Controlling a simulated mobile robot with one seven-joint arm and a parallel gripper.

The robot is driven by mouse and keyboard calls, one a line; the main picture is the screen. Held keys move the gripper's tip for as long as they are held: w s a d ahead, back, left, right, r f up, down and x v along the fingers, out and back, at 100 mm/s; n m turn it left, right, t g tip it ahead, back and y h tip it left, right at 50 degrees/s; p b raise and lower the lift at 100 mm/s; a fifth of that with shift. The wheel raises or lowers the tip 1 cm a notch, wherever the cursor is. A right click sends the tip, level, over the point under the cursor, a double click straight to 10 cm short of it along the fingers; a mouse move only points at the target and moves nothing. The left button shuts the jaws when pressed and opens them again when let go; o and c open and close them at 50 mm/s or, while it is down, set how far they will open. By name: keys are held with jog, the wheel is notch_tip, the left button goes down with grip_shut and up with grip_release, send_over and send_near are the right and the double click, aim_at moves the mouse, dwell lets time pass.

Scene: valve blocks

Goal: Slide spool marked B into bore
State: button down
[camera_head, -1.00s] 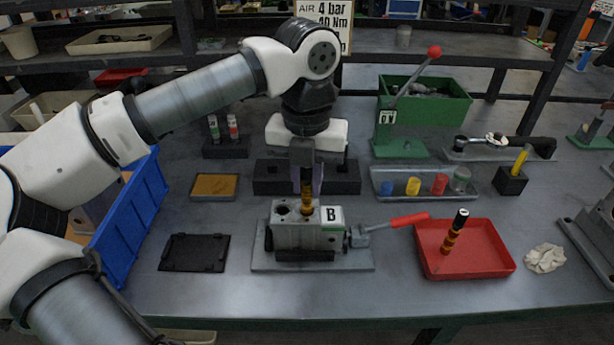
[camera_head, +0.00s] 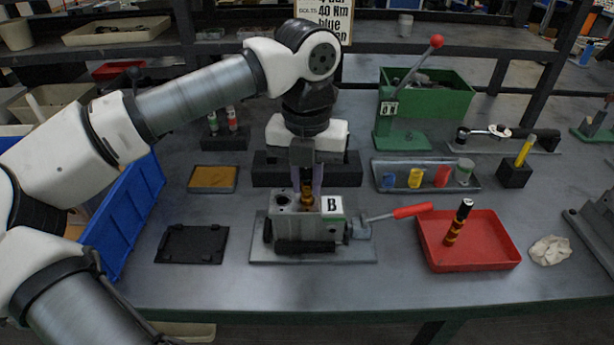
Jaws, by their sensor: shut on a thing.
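The grey valve block (camera_head: 310,226) with a white and green label B (camera_head: 332,205) sits on a metal plate in the middle of the bench. A gold and dark spool (camera_head: 307,195) stands upright at the right one of two holes in its top, its lower end hidden in or behind the block's top. My gripper (camera_head: 307,180) is above the block, pointing down, shut on the spool's upper part. The left hole (camera_head: 281,199) is open and empty. Any mark on the held spool is hidden.
A red tray (camera_head: 472,246) at right holds another spool (camera_head: 458,222), leaning, with a black and white top. A red-handled lever (camera_head: 412,211) sticks out right of the block. A black tray (camera_head: 192,244) lies left. A dark rack (camera_head: 262,170) stands behind the block.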

jog(key=shift+f+b, duration=0.7)
jog(key=shift+f, duration=0.15)
jog(key=c, duration=1.3)
grip_release()
jog(key=shift+o, duration=0.2)
notch_tip(320, 180, up, 14)
jog(key=shift+f, duration=0.1)
